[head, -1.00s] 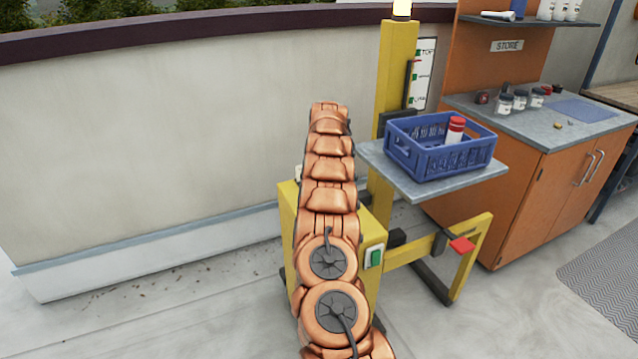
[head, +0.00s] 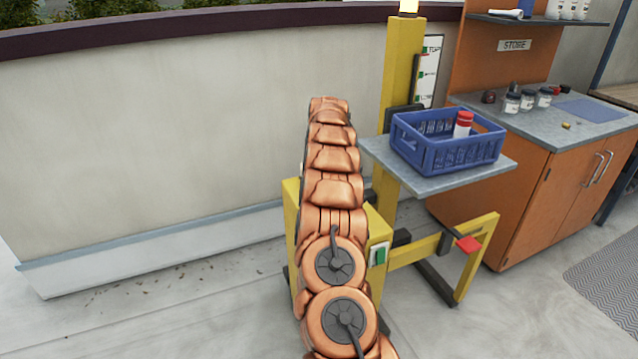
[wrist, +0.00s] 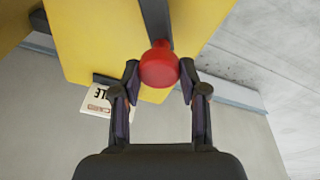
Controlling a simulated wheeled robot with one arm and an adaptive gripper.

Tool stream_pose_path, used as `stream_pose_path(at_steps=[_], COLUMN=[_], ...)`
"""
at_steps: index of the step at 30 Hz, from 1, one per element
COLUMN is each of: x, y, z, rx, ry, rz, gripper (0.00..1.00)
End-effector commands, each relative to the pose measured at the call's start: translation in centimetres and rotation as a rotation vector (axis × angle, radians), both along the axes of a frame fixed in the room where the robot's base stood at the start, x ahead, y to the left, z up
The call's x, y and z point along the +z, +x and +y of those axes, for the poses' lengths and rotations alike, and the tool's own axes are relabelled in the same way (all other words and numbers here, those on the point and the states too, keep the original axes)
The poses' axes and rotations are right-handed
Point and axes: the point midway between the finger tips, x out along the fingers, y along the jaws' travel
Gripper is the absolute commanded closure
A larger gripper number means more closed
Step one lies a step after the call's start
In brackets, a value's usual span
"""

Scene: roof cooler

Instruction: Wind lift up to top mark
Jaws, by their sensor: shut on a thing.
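The yellow lift mast (head: 398,70) stands behind my arm with a grey platform (head: 480,182) on it. A blue crate (head: 450,155) holding a red-capped white bottle (head: 463,124) sits on the platform. The mark board (head: 430,70) is beside the mast, with TOP at its upper end. A small red-tipped pointer (head: 420,55) is close below TOP; its exact alignment is unclear. In the wrist view, my gripper (wrist: 159,80) is shut on a red knob (wrist: 159,66) at the yellow housing (wrist: 90,45). My arm hides the gripper in the head view.
A green switch (head: 379,255) is on the lift housing's side. A red block (head: 468,245) is on its yellow side frame. An orange cabinet (head: 540,205) with jars stands right. A wall (head: 150,140) runs behind; the floor at left is clear.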

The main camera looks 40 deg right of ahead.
Motion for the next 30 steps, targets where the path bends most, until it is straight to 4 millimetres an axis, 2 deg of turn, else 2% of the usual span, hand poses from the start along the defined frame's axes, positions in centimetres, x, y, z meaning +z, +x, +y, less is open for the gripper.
stream_pose_path(at_steps=[1, 6, 19, 28, 29, 30], x=[-0.5, -0.3, -0.4, -0.5, -0.4, -0.4], y=[0.1, -0.1, -0.2, -0.9, -0.9, -0.9], z=[0.9, 1.6, 1.8, 3.2, 3.1, 3.1], rx=[0.008, 0.006, 0.005, 0.004, 0.004, 0.004], ry=[0.009, 0.008, 0.008, 0.009, 0.009, 0.009], rz=[0.005, 0.002, 0.004, 0.006, 0.006, 0.006], gripper=[0.99, 0.99, 0.99, 0.99, 0.55, 0.51])
